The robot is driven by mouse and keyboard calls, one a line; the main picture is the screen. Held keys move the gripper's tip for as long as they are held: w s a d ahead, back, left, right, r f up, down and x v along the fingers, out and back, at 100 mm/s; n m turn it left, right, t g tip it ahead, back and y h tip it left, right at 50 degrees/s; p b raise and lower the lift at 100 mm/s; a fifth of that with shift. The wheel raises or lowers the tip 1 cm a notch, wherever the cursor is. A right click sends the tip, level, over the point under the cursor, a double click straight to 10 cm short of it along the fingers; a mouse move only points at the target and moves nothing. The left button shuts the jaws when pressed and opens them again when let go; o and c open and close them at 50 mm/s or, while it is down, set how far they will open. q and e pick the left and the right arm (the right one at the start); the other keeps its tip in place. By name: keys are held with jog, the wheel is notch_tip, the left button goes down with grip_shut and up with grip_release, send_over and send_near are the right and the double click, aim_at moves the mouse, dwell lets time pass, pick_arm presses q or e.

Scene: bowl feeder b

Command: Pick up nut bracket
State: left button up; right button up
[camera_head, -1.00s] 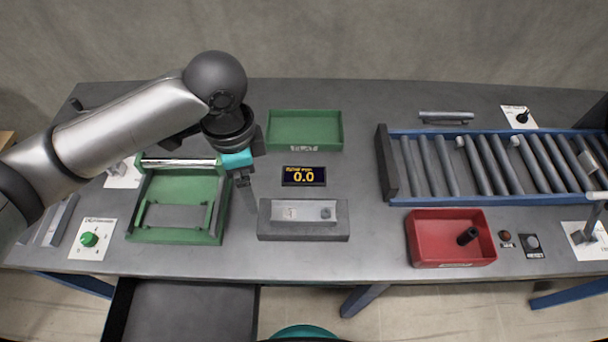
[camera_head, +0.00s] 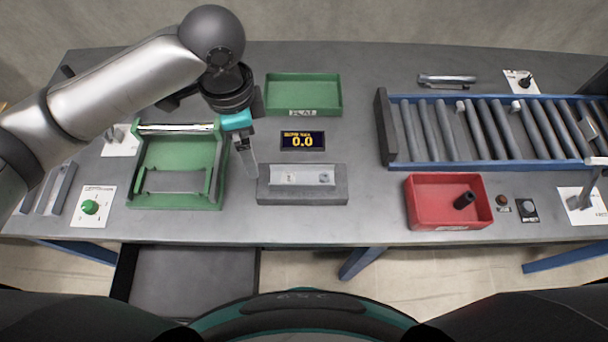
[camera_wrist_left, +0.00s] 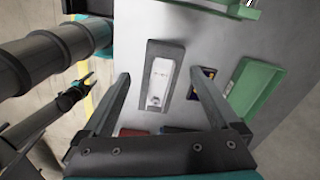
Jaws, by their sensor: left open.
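The nut bracket (camera_head: 303,176) is a pale, narrow plate with a small round nut near its right end. It lies on top of a grey block (camera_head: 302,197) at the middle of the table's front. In the left wrist view the bracket (camera_wrist_left: 158,82) shows between the two fingers. My left gripper (camera_head: 246,160) is open and empty, above the table by the block's left end, apart from the bracket. The left wrist view shows its spread fingers (camera_wrist_left: 160,75). A dark arm end at that view's left, perhaps my right gripper (camera_wrist_left: 80,88), is too small to read.
A green fixture tray (camera_head: 178,203) stands left of the block. A green bin (camera_head: 303,93) and a display reading 0.0 (camera_head: 302,141) are behind it. A red bin (camera_head: 449,218) holding a dark cylinder and a roller conveyor (camera_head: 480,168) are to the right.

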aim_at(305, 179)
pick_arm(q)
jog(key=w+d+r+m, duration=0.1)
jog(key=d+r+m, duration=0.2)
jog(key=d, duration=0.6)
jog(key=f, duration=1)
jog(key=f+b, duration=0.1)
jog(key=f, duration=0.4)
jog(key=shift+w+d+f, duration=0.15)
jog(key=shift+d+f, duration=0.2)
jog(key=shift+d, duration=0.05)
jog(key=shift+c, duration=0.2)
grip_shut()
